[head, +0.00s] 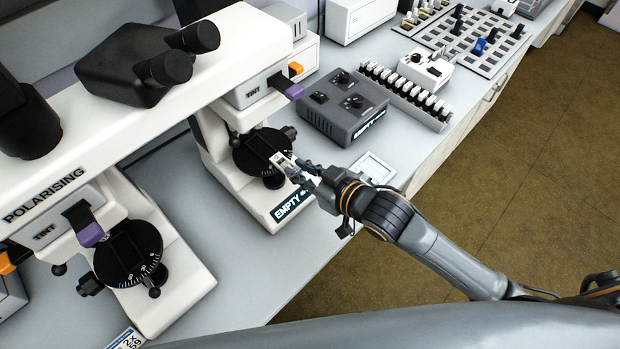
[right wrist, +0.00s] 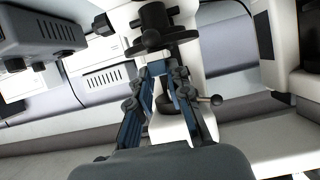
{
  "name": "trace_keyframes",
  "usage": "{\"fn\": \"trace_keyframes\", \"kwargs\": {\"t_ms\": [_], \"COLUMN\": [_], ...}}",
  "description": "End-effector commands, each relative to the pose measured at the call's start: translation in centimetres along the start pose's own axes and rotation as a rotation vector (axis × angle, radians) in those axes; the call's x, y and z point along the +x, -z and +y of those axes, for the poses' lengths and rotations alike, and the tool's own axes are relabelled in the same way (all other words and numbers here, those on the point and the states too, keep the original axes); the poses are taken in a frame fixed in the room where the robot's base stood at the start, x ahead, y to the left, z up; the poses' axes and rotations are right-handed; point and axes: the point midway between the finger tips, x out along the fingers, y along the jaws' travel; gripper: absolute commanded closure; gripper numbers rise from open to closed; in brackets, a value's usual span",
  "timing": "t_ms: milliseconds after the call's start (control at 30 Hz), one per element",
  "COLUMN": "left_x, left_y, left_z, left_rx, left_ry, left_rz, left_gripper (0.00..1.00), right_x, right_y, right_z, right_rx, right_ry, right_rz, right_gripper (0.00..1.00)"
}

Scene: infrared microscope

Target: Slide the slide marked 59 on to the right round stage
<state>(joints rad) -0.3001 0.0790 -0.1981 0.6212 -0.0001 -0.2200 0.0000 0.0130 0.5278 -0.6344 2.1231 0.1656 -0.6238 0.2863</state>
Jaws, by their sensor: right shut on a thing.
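My right gripper (head: 300,174) is shut on a small pale slide (head: 282,160) at the near right edge of the right round stage (head: 254,150). The slide's end reaches over the black stage's rim; I cannot tell whether it touches the surface, and its number is too small to read. In the right wrist view, the gripper's blue-sided fingers (right wrist: 168,72) point at the dark round stage (right wrist: 148,44); the slide is not clear there. The left round stage (head: 128,252), black with a marked rim, is bare. My left gripper is not in view.
An "EMPTY" label (head: 292,203) is on the right microscope's base. A grey control box (head: 343,106) and a rack of vials (head: 405,95) stand behind. A white tray (head: 373,168) lies near the bench edge. A card reading 59 (head: 126,339) lies front left.

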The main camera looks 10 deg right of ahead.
Motion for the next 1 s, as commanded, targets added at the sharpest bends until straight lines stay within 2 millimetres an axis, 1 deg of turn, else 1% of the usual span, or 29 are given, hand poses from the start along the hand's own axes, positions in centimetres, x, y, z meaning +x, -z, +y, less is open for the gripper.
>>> {"fn": "trace_keyframes", "kwargs": {"t_ms": [100,700,900,1000], "left_x": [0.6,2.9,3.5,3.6], "left_y": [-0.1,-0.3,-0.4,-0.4], "left_z": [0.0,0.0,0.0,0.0], "left_rx": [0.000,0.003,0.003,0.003], "left_ry": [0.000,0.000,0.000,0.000], "left_rz": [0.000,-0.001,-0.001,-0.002], "left_gripper": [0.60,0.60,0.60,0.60], "right_x": [1.1,6.2,7.6,8.0], "right_y": [0.3,2.1,2.8,2.9], "right_z": [0.0,0.0,0.0,-0.1], "right_rx": [0.001,0.000,-0.001,0.000], "right_ry": [0.000,0.000,0.000,0.001], "right_rz": [0.001,0.000,0.001,-0.002], "right_gripper": [1.00,1.00,1.00,1.00]}}
